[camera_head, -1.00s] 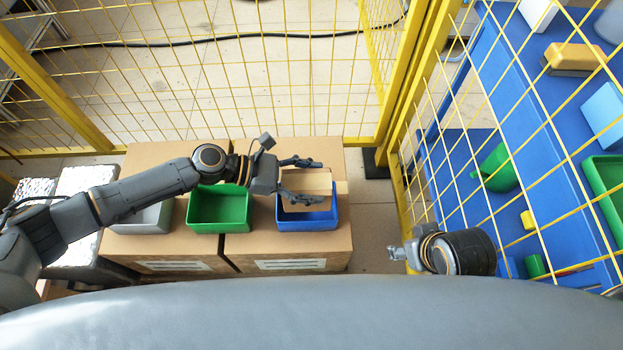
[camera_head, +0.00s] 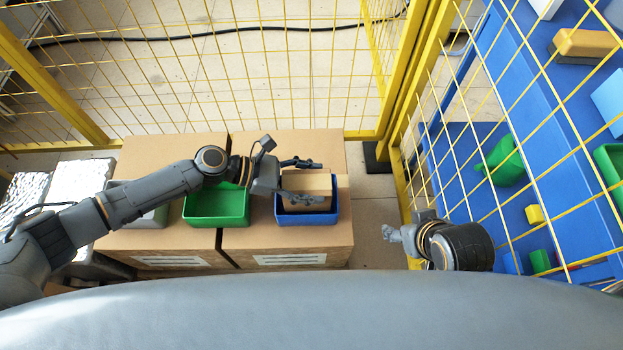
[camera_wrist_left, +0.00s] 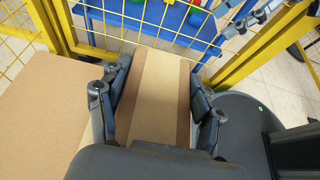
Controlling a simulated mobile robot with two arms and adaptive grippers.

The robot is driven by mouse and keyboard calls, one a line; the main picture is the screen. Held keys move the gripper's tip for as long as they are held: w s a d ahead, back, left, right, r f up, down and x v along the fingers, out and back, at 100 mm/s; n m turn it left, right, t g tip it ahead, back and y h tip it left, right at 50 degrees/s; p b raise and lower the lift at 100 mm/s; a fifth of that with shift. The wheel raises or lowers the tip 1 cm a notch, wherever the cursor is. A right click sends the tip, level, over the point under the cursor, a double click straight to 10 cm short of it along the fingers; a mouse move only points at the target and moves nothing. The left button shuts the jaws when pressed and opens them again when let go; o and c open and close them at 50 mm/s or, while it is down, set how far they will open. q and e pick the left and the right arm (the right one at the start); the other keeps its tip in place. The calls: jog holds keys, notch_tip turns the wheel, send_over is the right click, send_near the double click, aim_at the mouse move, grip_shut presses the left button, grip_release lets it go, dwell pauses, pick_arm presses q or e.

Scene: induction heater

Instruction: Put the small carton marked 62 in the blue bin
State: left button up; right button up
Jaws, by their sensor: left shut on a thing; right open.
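The small carton (camera_head: 307,184) is tan cardboard and sits at the blue bin (camera_head: 308,219), its lower part inside the rim. Whether it touches the bin's floor is hidden. My left gripper (camera_head: 305,180) is shut on the carton, one finger on each side. The left wrist view shows the carton (camera_wrist_left: 157,95) between both fingers; no number is readable. My right gripper (camera_head: 389,233) is open and empty at the right, near the yellow fence.
A green bin (camera_head: 217,207) stands left of the blue bin, and a grey bin (camera_head: 150,217) is further left, partly behind my arm. The bins stand on large cardboard boxes (camera_head: 290,147). Yellow mesh fence (camera_head: 250,70) closes the back and right.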

pick_arm(q)
jog(key=shift+r, duration=0.1)
jog(key=o, duration=1.6)
jog(key=shift+c, duration=0.2)
jog(key=shift+a, duration=0.15)
jog(key=v, duration=1.1)
jog(key=shift+a+r, duration=0.15)
jog(key=shift+a, duration=0.2)
